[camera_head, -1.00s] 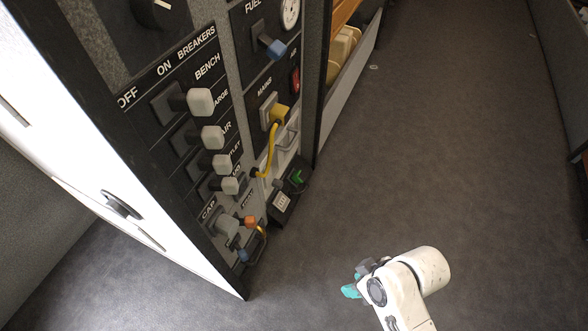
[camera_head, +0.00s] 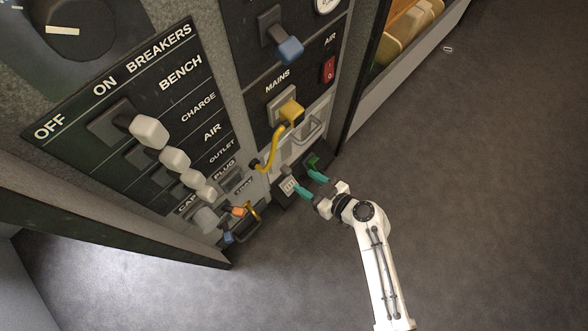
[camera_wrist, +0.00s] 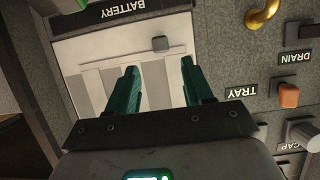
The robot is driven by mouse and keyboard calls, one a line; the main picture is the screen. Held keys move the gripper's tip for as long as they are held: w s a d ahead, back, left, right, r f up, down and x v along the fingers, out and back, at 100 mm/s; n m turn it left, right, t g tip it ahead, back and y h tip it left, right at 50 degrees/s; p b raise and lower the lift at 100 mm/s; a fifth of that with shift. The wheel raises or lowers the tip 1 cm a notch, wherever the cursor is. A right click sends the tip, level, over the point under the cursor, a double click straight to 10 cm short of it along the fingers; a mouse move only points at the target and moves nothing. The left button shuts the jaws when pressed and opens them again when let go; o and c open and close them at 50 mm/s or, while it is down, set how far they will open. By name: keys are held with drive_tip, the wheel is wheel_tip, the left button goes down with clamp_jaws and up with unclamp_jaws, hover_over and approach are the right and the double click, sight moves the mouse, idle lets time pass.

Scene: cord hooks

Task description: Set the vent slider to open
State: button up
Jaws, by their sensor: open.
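No label reading VENT can be made out in either view, so I cannot tell for sure which part is the vent slider. My gripper (camera_head: 311,184) is open, with its teal fingers apart at the low front of the panel. In the wrist view my gripper (camera_wrist: 159,66) faces a pale recessed panel (camera_wrist: 85,52) under an upside-down BATTERY label (camera_wrist: 124,13). A small grey block (camera_wrist: 160,43) sits on that panel, beyond and between the fingertips. Nothing shows between the fingers.
Breaker levers (camera_head: 149,131) line the panel's left side. A blue-tipped lever (camera_head: 289,49), a yellow plug (camera_head: 289,112) with its cord and a red switch (camera_head: 329,69) are above my gripper. An orange knob (camera_wrist: 288,95) is to its right in the wrist view. Dark floor (camera_head: 470,200) is clear.

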sight(290, 173)
drive_tip(key=b+x, duration=0.2)
drive_tip(key=x, duration=0.5)
drive_tip(key=shift+a+f, duration=0.1)
drive_tip(key=shift+a, duration=0.05)
clamp_jaws()
idle(0.4)
